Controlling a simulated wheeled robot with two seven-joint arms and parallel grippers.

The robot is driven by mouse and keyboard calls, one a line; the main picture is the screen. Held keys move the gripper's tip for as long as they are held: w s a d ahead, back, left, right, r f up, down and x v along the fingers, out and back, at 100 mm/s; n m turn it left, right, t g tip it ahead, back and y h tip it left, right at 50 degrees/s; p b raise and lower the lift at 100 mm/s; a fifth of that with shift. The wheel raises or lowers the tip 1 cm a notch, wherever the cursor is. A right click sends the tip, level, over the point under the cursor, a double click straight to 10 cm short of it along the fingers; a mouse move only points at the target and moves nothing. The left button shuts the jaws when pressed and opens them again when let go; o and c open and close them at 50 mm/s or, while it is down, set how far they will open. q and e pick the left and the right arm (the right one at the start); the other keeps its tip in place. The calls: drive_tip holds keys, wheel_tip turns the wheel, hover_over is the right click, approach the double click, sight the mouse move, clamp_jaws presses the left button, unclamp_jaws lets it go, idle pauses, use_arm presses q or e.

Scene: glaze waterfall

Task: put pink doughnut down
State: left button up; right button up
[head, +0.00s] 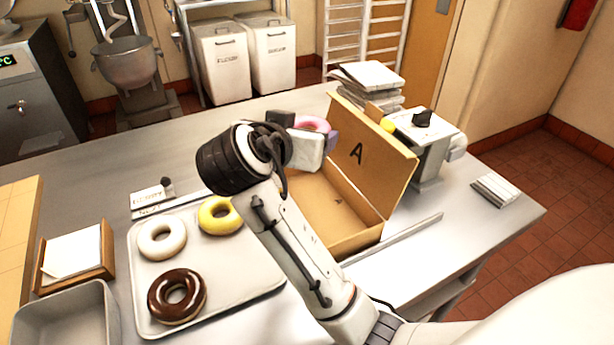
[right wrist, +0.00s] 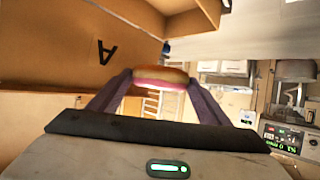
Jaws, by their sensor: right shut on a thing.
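The pink doughnut (head: 312,124) is held up at the far side of the open cardboard box (head: 349,228). My right gripper (head: 318,131) is shut on it, and my arm hides part of the box. In the right wrist view the doughnut (right wrist: 160,78) sits edge-on between the two fingers of my right gripper (right wrist: 160,82), pink side down in the picture. The box's raised lid, marked "A", (right wrist: 60,50) fills the left of that view. My left gripper is not in view.
A grey tray (head: 236,292) on the table holds a white doughnut (head: 162,239), a yellow doughnut (head: 220,215) and a chocolate doughnut (head: 177,296). The table left of the box is partly clear.

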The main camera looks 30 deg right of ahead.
wheel_tip(320, 180, down, 6)
drive_tip(key=shift+f, duration=0.4)
drive_tip(key=shift+f, duration=0.6)
drive_tip(key=o, duration=1.1)
drive_tip(key=shift+o, duration=0.2)
